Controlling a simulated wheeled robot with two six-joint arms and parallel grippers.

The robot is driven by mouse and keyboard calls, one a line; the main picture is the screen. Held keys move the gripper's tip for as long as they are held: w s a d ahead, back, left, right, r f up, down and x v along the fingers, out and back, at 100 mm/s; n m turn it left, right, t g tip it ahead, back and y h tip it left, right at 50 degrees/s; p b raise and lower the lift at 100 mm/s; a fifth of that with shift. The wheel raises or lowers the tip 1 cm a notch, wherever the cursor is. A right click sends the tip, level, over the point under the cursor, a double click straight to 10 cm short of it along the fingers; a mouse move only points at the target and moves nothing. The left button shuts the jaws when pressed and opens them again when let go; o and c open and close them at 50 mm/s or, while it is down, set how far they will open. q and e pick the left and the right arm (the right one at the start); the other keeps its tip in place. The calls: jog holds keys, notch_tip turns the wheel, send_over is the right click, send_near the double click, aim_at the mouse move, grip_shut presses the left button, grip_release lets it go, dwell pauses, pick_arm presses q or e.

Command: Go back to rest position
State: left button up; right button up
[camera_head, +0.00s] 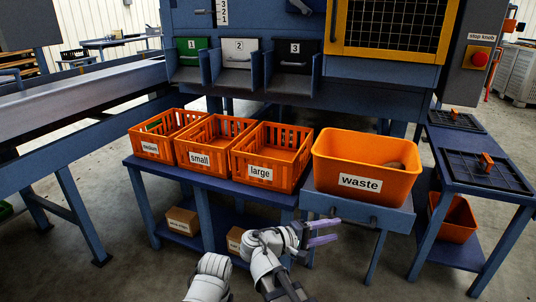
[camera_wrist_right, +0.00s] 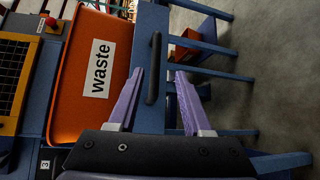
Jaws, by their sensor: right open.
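My right gripper (camera_head: 338,231) has two purple fingers spread apart and empty. It is in front of the blue stand below the orange waste bin (camera_head: 335,165). In the right wrist view the open fingers (camera_wrist_right: 158,73) point toward the front of that stand, with a dark bar handle (camera_wrist_right: 153,70) showing between and beyond them; I cannot tell the distance. The waste bin's label also shows there, at the left (camera_wrist_right: 98,70). My left gripper does not show in the head view.
Three orange crates, medium (camera_head: 150,149), small (camera_head: 200,160) and large (camera_head: 262,174), stand on a blue table. Numbered chutes (camera_head: 238,60) are behind them. A side table (camera_head: 500,200) holds black trays at right. Brown lumps lie in the waste bin. Floor at front right is clear.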

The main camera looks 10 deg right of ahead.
jog(key=s+a+f+g+y, duration=0.1)
jog(key=s+a+f+y, duration=0.1)
jog(key=a+f+y, duration=0.4)
jog(key=s+a+f+g+y, duration=0.1)
jog(key=s+a+f+y, duration=0.15)
jog(key=f, duration=0.55)
jog(key=s+a+f+g+y+p, duration=0.1)
jog(key=s+a+f+y, duration=0.15)
jog(key=a, duration=0.35)
jog(key=s+a+f+g+y, duration=0.1)
jog(key=s+a+y, duration=0.3)
jog(key=a, duration=0.2)
notch_tip(320, 180, up, 38)
jog(key=p, duration=3.7)
jog(key=shift+w+f, duration=0.25)
jog(key=shift+w, duration=0.05)
